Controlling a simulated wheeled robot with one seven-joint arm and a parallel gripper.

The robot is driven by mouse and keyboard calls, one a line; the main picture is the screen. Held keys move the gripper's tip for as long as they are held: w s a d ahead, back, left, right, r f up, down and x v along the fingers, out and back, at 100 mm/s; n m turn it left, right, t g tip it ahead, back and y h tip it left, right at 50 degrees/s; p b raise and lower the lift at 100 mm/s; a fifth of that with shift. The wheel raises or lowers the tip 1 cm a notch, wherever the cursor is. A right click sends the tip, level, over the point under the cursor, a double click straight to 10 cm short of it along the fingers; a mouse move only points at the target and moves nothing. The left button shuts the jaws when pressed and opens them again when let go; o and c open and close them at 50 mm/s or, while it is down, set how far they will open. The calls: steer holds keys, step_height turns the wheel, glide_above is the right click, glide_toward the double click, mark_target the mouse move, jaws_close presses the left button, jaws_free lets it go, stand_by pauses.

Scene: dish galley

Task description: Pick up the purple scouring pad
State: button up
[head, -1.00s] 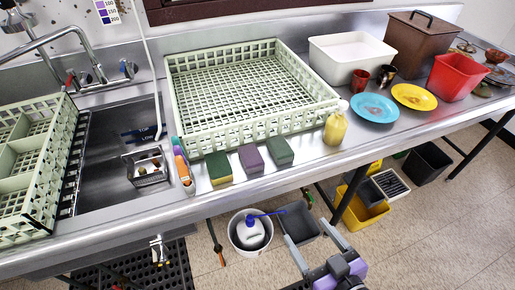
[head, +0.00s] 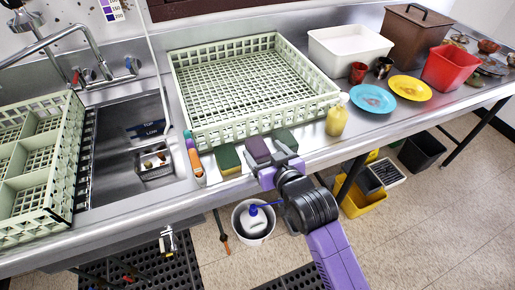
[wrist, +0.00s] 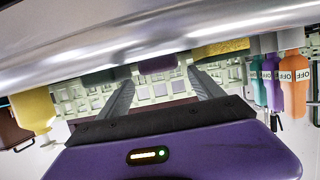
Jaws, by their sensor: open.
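The purple scouring pad (head: 257,149) lies on the steel counter's front strip, before the pale green dish rack, between two other pads. My gripper (head: 267,161) is at the counter's front edge, just in front of the pad, and partly covers it. In the wrist view the purple pad (wrist: 158,65) shows between and beyond the two spread fingers (wrist: 160,82), partly cut off by the steel counter edge. The gripper is open and empty. I cannot tell whether a fingertip touches the pad.
A green-and-yellow sponge (head: 228,159) lies left of the purple pad, a dark green pad (head: 286,140) right. The dish rack (head: 190,132) stands close behind. A white bucket (head: 245,232) is below.

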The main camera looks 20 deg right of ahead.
mark_target(258, 146)
steer(key=x, duration=0.4)
steer(key=shift+w+a+f+p, duration=0.15)
steer(key=shift+w+f+p, duration=0.15)
steer(key=shift+p, duration=0.05)
steer(key=c, duration=1.4)
